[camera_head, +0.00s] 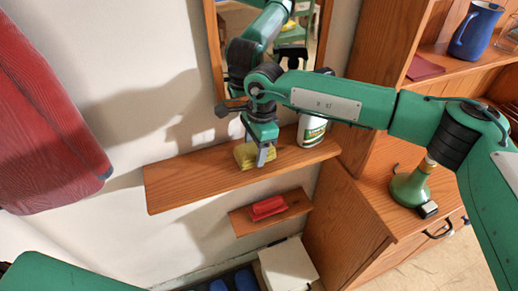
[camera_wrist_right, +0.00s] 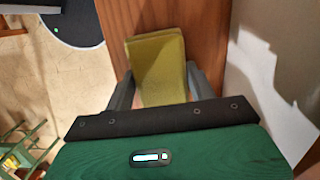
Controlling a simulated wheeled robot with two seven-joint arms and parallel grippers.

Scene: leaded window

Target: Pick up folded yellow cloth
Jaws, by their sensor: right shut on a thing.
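The folded yellow cloth (camera_head: 243,154) is at the wooden wall shelf (camera_head: 185,181), below the mirror. My right gripper (camera_head: 262,153) points down at the cloth, with one finger in front of it. In the right wrist view the folded cloth (camera_wrist_right: 158,66) sits between the two fingers of my right gripper (camera_wrist_right: 160,82), which is shut on it. I cannot tell whether the cloth still touches the shelf. My left gripper is out of view.
A white and green can (camera_head: 311,131) stands on the shelf, right of the cloth. A framed mirror (camera_head: 213,50) hangs behind my arm. A smaller shelf below holds a red folded item (camera_head: 268,207). A wooden cabinet (camera_head: 350,215) stands at right. The shelf's left part is bare.

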